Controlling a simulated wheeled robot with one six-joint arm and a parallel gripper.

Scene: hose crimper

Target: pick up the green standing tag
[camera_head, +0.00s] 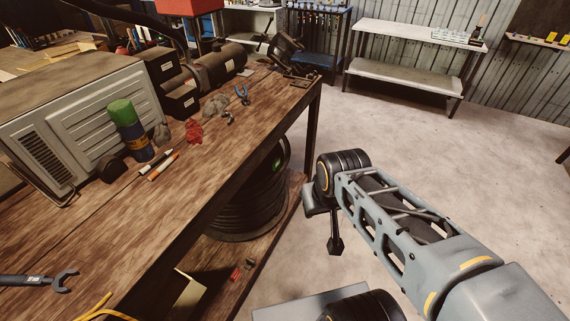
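I cannot clearly make out a green standing tag. A small green patch (276,164) shows by the coiled black hose (245,215) below the bench top; it is too small to tell what it is. A larger green-topped blue cylinder (122,112) stands upright on the bench. My gripper (335,246) hangs at the end of my arm, right of the bench and over the open floor, apart from everything on the bench. It is small and dark, and its finger opening is not clear. I see nothing held in it.
The wooden bench (190,185) runs along the left, with a grey metal case (80,115), black boxes (180,100), a red rag (193,131), pliers (242,94) and markers (160,168). A wrench (60,281) lies near its front. White shelving (415,38) stands at the back. The concrete floor (400,135) between is clear.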

